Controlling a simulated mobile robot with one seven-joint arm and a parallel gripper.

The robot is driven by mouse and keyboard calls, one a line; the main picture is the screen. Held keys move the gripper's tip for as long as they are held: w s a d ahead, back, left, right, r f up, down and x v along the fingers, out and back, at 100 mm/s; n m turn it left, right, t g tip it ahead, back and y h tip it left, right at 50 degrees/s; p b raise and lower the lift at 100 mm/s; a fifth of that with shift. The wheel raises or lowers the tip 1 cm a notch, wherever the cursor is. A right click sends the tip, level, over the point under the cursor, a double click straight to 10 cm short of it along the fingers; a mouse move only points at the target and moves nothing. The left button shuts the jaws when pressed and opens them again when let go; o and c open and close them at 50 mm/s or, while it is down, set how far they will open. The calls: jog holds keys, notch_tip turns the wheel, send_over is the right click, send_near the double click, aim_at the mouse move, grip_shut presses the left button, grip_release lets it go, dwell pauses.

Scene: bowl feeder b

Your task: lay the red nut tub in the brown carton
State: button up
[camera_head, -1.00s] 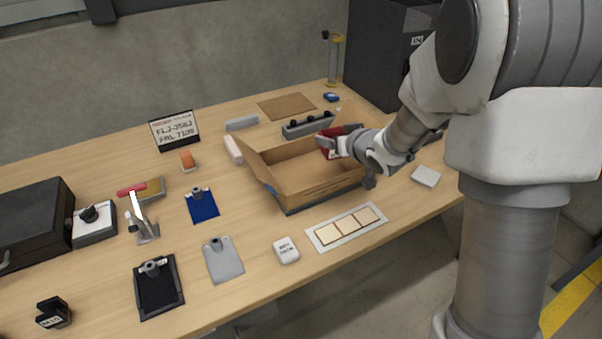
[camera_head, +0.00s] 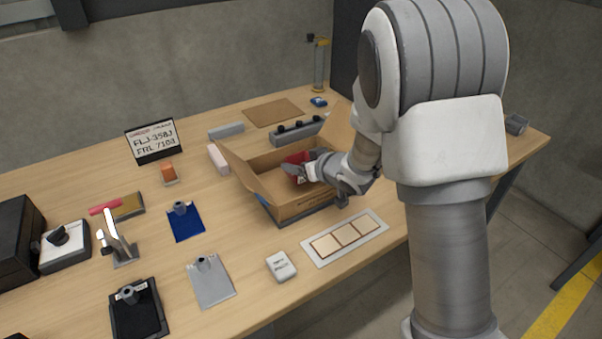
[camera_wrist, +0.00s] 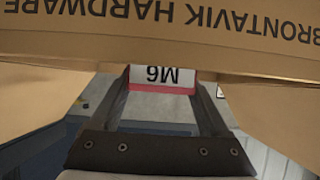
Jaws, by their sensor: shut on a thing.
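The red nut tub (camera_head: 299,160) is in my gripper (camera_head: 308,170), within the brown carton's opening towards its right side. In the wrist view the tub (camera_wrist: 160,79) shows a white label reading M6 upside down and a red strip, between my two gripper fingers (camera_wrist: 163,97). The brown carton (camera_head: 296,207) stands open on the table with its flaps out. In the wrist view a carton panel (camera_wrist: 160,45) with printed lettering crosses the top and hides part of the tub. I cannot tell whether the tub touches the carton floor.
A white tray with several tan squares (camera_head: 345,238) lies in front of the carton. A grey block with black knobs (camera_head: 298,131) and a pink box (camera_head: 218,159) stand close behind and left of it. A small white box (camera_head: 281,266) is at the front.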

jog(key=shift+f, duration=1.25)
jog(key=shift+f+b, duration=0.2)
jog(key=shift+b, duration=0.2)
jog(key=o, duration=1.2)
jog(key=shift+r, duration=0.1)
jog(key=shift+r+p, duration=0.2)
jog(key=shift+p, duration=0.1)
jog(key=p+v, duration=0.2)
jog(key=v, duration=1)
jog(key=shift+d, duration=0.1)
